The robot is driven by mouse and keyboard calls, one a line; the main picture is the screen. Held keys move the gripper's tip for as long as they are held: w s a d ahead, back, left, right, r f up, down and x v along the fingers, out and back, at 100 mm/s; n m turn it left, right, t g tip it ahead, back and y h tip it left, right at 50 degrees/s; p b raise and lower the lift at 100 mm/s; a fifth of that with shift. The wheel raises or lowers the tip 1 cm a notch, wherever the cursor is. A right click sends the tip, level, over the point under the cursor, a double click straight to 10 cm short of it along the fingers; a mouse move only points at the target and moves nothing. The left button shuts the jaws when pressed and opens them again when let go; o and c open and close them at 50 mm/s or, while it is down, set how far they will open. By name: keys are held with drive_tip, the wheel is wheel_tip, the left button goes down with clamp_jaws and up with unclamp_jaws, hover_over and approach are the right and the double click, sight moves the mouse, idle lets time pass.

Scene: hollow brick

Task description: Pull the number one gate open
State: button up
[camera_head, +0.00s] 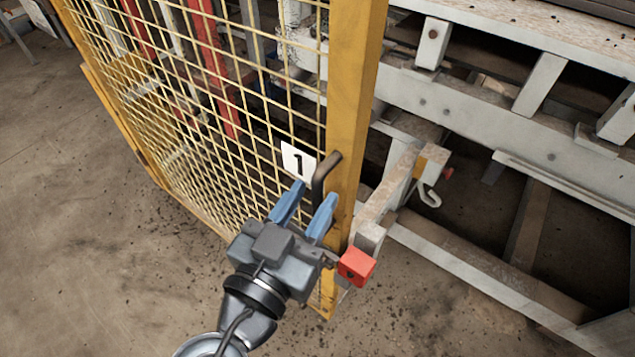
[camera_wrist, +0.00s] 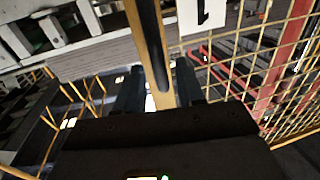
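The number one gate (camera_head: 215,115) is a yellow frame with wire mesh. It carries a white plate marked 1 (camera_head: 297,160), also in the wrist view (camera_wrist: 202,14). A dark bent handle (camera_head: 321,182) stands out from its yellow end post (camera_head: 352,90). My gripper (camera_head: 315,192) is at the handle with its blue fingers apart. In the wrist view the handle (camera_wrist: 150,40) runs down between the two dark fingers, with gaps visible beside it. Contact with the handle cannot be made out. The end post is beside a pale bracket, and any gap there is unclear.
A red block (camera_head: 356,266) sits on the pale bracket (camera_head: 388,190) just right of my gripper. White machine beams (camera_head: 480,115) fill the right side. Red posts (camera_head: 215,60) stand behind the mesh. Bare dirty floor (camera_head: 70,230) lies open on the left.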

drive_tip(key=shift+x, duration=1.3)
drive_tip(key=shift+c, duration=0.5)
clamp_jaws()
